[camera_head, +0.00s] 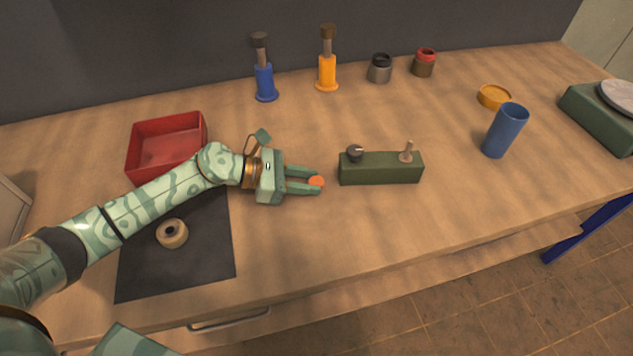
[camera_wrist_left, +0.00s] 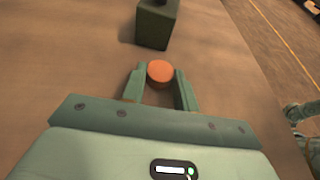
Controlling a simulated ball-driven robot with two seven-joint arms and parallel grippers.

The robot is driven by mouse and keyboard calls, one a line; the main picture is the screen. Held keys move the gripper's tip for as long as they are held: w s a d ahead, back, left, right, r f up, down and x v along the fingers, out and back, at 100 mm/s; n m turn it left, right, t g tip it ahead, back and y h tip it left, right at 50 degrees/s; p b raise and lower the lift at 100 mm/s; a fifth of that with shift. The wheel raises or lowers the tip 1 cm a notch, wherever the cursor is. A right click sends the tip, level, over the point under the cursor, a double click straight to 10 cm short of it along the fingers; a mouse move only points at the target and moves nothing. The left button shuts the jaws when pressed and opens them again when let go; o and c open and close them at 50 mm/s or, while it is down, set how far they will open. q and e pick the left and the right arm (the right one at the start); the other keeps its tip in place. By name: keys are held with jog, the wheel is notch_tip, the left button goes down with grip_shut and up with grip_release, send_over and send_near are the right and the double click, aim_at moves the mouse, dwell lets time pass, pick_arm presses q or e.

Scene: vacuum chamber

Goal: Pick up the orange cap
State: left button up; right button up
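The orange cap (camera_head: 316,181) is a small round disc between the fingertips of my left gripper (camera_head: 318,181), low over the table in front of the green block. In the left wrist view the cap (camera_wrist_left: 160,72) sits between the tips of the two green fingers (camera_wrist_left: 161,78), one on each side. The fingers stand apart by about the cap's width. I cannot tell whether they touch the cap, or whether it is off the table.
A green block (camera_head: 380,170) with a dark knob and a lever stands just right of the gripper. A red tray (camera_head: 166,147) and a dark mat (camera_head: 200,262) with a beige ring (camera_head: 172,233) lie left. A blue cup (camera_head: 505,131) stands right. The table front is clear.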

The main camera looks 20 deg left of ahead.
pick_arm(q)
jog(key=shift+r, duration=0.15)
jog(key=shift+r, duration=0.3)
notch_tip(320, 180, up, 3)
jog(key=shift+f+p, duration=0.1)
jog(key=shift+p, duration=0.7)
jog(key=s+d+r+p, duration=0.8)
jog(key=d+r+p, duration=0.1)
jog(key=d, duration=0.2)
jog(key=shift+s+r, duration=0.15)
jog(key=shift+s, duration=0.25)
pick_arm(e)
jog(key=w+r+t, duration=0.1)
jog(key=w+r, duration=0.2)
jog(key=r, duration=0.7)
jog(key=shift+w+r, duration=0.2)
jog(key=shift+w, duration=0.1)
pick_arm(q)
jog(key=shift+w, duration=0.1)
